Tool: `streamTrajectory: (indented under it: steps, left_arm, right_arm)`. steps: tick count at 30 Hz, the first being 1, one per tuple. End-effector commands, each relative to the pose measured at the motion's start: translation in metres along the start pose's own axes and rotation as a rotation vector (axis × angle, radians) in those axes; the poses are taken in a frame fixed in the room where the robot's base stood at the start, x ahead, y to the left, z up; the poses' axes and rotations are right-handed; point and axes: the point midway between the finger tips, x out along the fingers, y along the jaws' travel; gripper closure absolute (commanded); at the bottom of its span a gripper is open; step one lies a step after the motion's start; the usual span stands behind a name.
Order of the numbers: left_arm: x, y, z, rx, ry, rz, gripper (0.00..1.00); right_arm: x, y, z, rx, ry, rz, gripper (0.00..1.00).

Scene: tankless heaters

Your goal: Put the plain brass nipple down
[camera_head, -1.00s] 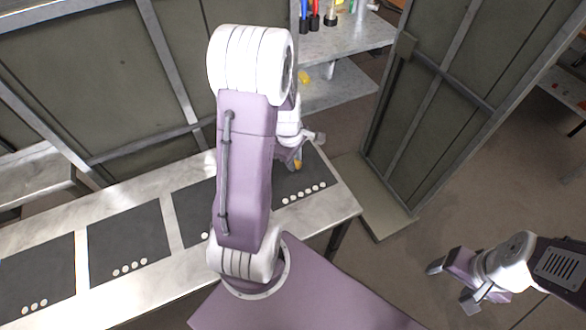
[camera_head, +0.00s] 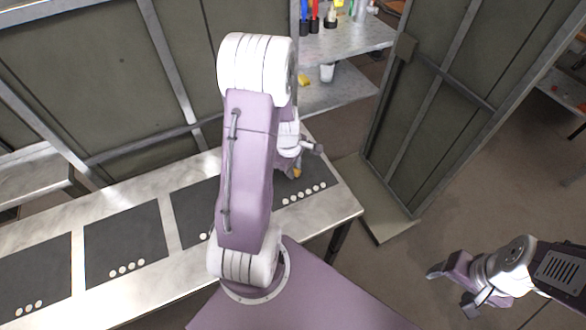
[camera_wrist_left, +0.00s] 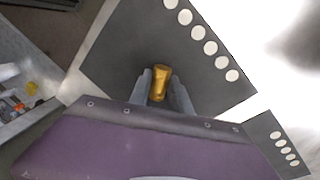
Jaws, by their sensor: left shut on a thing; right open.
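The brass nipple (camera_wrist_left: 160,83) is a short golden cylinder held between the two fingers of my left gripper (camera_wrist_left: 161,88) in the left wrist view. Behind it is a dark mat (camera_wrist_left: 120,50) with a row of several white dots along one edge. In the head view the nipple (camera_head: 297,173) is a small golden spot over the rightmost dark mat (camera_head: 318,178); my left arm hides most of that gripper. I cannot tell whether the nipple touches the mat. My right gripper (camera_head: 452,287) is open and empty at the lower right, away from the table.
The pale marble table (camera_head: 345,205) carries several dark mats with white dots, such as the one at the left (camera_head: 125,240). Shelves (camera_head: 345,90) with bottles and a white cup (camera_head: 327,72) stand behind. A tall dark panel (camera_head: 420,120) stands to the right.

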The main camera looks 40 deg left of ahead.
Motion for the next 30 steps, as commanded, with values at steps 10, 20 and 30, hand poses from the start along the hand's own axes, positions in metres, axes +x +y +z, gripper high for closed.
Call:
streamTrajectory:
  steps: [10, 20, 30]
  left_arm:
    - [0.009, -0.009, 0.004, -0.001, -0.011, -0.025, 0.67]
    - [-0.047, -0.003, 0.003, 0.000, -0.008, -0.016, 0.67]
    - [-0.118, -0.001, 0.001, 0.000, -0.005, -0.011, 0.67]
  right_arm:
    - [0.004, 0.000, 0.000, 0.000, 0.000, 0.000, 0.30]
    - [-0.018, 0.000, -0.002, 0.000, 0.000, 0.000, 0.30]
    - [-0.034, -0.001, -0.004, 0.000, 0.000, 0.000, 0.30]
